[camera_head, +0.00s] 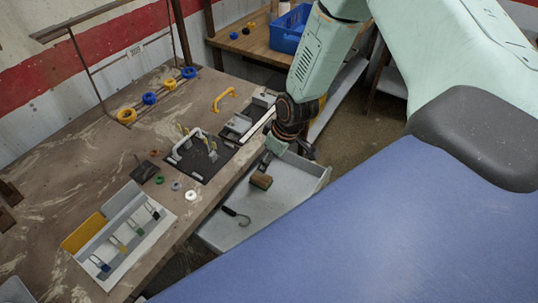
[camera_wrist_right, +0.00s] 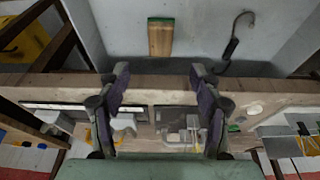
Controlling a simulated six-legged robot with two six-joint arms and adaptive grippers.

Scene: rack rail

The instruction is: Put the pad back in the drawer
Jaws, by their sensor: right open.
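The pad (camera_head: 261,181), a small brown block with a green side, lies on the floor of the open grey drawer (camera_head: 287,200). In the right wrist view the pad (camera_wrist_right: 160,38) lies flat beyond the fingertips. My right gripper (camera_head: 292,150) is over the drawer's back end, close to the table edge. In the wrist view its fingers (camera_wrist_right: 158,80) are spread apart with nothing between them, and the pad is apart from them. My left gripper is not in view.
A black-handled hook (camera_head: 238,215) lies in the drawer near the pad. The table (camera_head: 80,165) beside it carries a black mat with a white handle (camera_head: 188,143), a yellow handle (camera_head: 223,98), coloured rings and a tray of padlocks (camera_head: 118,240). A blue crate (camera_head: 288,30) stands behind.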

